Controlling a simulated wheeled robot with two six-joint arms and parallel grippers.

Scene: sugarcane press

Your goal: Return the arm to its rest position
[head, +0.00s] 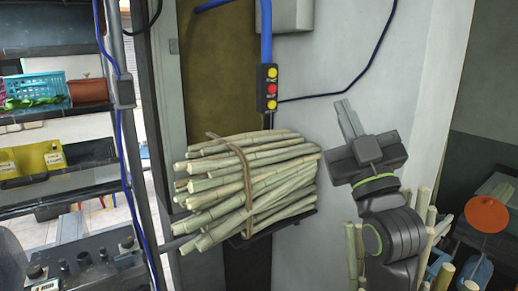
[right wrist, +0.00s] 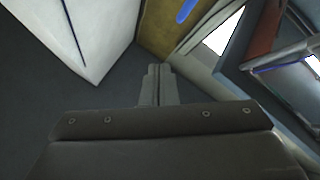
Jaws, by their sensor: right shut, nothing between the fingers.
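My right gripper (head: 347,119) is raised in front of the pale wall at the right of the head view, its fingers together and pointing up and to the left. The right wrist view also shows its closed fingers (right wrist: 158,84), with nothing between them. The gripper is apart from the cane bundle and from the control box. My left gripper is in neither view.
A tied bundle of sugarcane (head: 255,178) rests on a dark shelf left of my right gripper. A control box (head: 268,88) with coloured buttons hangs above it. Loose cane stalks (head: 355,250) stand beside my right arm. A metal post (head: 125,130) stands at the left.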

